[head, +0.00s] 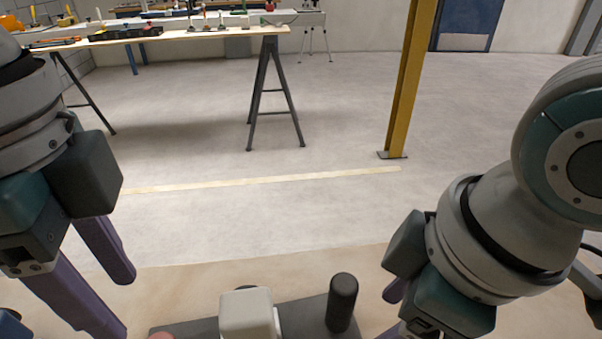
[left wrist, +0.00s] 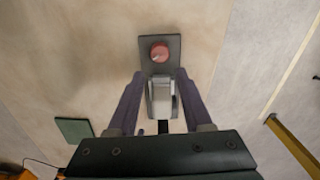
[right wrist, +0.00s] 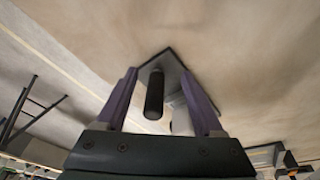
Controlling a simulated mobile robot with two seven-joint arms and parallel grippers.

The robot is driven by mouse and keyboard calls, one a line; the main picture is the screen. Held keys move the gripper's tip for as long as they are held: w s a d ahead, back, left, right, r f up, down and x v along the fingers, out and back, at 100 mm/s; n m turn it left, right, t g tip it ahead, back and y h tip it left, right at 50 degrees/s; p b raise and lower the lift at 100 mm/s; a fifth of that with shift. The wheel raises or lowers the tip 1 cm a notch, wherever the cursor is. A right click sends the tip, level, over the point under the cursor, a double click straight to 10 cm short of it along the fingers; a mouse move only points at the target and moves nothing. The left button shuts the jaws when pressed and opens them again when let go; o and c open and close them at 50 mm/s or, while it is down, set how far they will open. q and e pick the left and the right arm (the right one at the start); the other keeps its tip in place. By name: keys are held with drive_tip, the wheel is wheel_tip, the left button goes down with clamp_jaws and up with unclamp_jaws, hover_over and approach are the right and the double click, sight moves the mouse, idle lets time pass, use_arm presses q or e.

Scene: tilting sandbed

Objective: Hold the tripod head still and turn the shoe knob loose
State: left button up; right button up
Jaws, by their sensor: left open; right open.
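The tripod head sits on a dark base plate (head: 308,312) on the bench at the bottom of the head view. It has a pale grey block (head: 248,312), an upright black cylindrical grip (head: 342,300) and a red round knob, clearest in the left wrist view (left wrist: 160,52). My left gripper (head: 122,305) is open; in its wrist view the grey block (left wrist: 162,100) lies between its fingers in the picture. My right gripper (head: 392,315) is open, right of the black grip, which appears between its fingers in the right wrist view (right wrist: 154,95). Neither gripper visibly touches anything.
A flat green square (left wrist: 75,130) lies on the tan bench top left of the plate in the left wrist view. Beyond are a trestle table (head: 200,33) with tools and a yellow post (head: 408,80).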

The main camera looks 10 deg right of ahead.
sight(340, 311)
drive_tip(key=w+r+n, duration=0.1)
drive_tip(key=n, duration=0.1)
drive_tip(key=w+a+r+n+g+h, duration=0.1)
drive_tip(key=r+n, duration=0.1)
drive_tip(key=n, duration=0.1)
drive_tip(key=w+a+r+n+g, duration=0.1)
drive_tip(key=n, duration=0.2)
drive_tip(key=shift+w+a+r, duration=0.15)
drive_tip(key=shift+w+r, duration=0.05)
drive_tip(key=shift+r, duration=0.15)
drive_tip(key=shift+w+a+r+n+h, duration=0.1)
drive_tip(key=shift+a+r+n+h, duration=0.1)
drive_tip(key=shift+n, duration=0.4)
drive_tip(key=shift+a+r+n+h, duration=0.1)
drive_tip(key=shift+r+n+h, duration=0.1)
drive_tip(key=shift+n, duration=0.4)
drive_tip(key=shift+f, duration=0.25)
wheel_tip(340, 311, down, 10)
drive_tip(key=shift+a+r, duration=0.1)
drive_tip(key=shift+r, duration=0.15)
drive_tip(key=shift+c, duration=0.3)
clamp_jaws()
